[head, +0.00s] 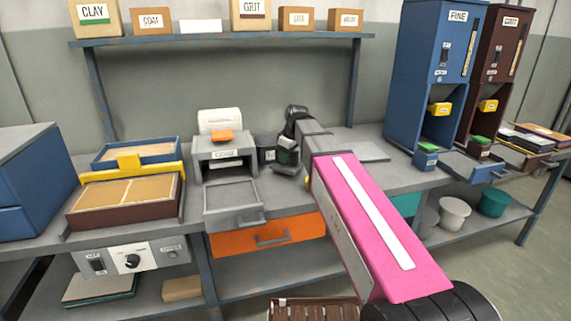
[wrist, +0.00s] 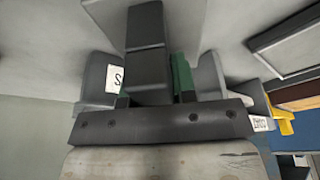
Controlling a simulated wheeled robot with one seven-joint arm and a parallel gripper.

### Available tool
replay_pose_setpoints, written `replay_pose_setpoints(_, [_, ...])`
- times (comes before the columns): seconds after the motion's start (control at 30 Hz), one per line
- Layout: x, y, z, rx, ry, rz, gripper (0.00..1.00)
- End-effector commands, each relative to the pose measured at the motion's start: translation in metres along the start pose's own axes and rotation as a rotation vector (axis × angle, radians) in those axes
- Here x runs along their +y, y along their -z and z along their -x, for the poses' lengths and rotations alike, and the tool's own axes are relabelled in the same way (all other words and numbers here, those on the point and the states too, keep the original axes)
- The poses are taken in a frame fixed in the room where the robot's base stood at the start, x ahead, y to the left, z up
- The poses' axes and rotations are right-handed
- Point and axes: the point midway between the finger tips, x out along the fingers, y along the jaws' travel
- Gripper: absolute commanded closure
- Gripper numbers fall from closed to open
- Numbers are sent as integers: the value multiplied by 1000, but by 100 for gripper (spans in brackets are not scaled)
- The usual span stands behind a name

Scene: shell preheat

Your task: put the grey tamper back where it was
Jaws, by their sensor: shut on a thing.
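My gripper (head: 288,145) is at the back of the grey bench, at the far end of my pink arm. In the wrist view, my gripper (wrist: 152,98) is shut around a dark grey block, which appears to be the grey tamper (wrist: 147,55). Its lower end is hidden, so I cannot tell whether it touches anything. A dark foot or stand (head: 289,169) shows just under the gripper. A dark grey labelled cup (head: 265,149) stands just left of the gripper; its label in the wrist view starts with S.
A grey machine with a pulled-out tray (head: 231,195) stands left of the gripper. A flat grey plate (head: 362,151) and the blue FINE dispenser (head: 428,70) are to the right. A shelf (head: 225,39) hangs above.

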Motion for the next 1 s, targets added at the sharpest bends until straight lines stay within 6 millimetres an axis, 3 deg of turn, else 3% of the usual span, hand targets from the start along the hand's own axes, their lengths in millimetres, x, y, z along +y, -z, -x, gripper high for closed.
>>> replay_pose_setpoints(0.23, [0,-8,-27,0,1,0,93])
replay_pose_setpoints(0.63, [0,-9,-31,0,0,0,93])
replay_pose_setpoints(0.67, [0,-9,-31,0,0,0,68])
replay_pose_setpoints(0.7, [0,-9,-31,0,0,0,55])
replay_pose_setpoints(0.73, [0,-9,-31,0,0,0,49])
replay_pose_setpoints(1.0, [0,-9,-31,0,0,0,49])
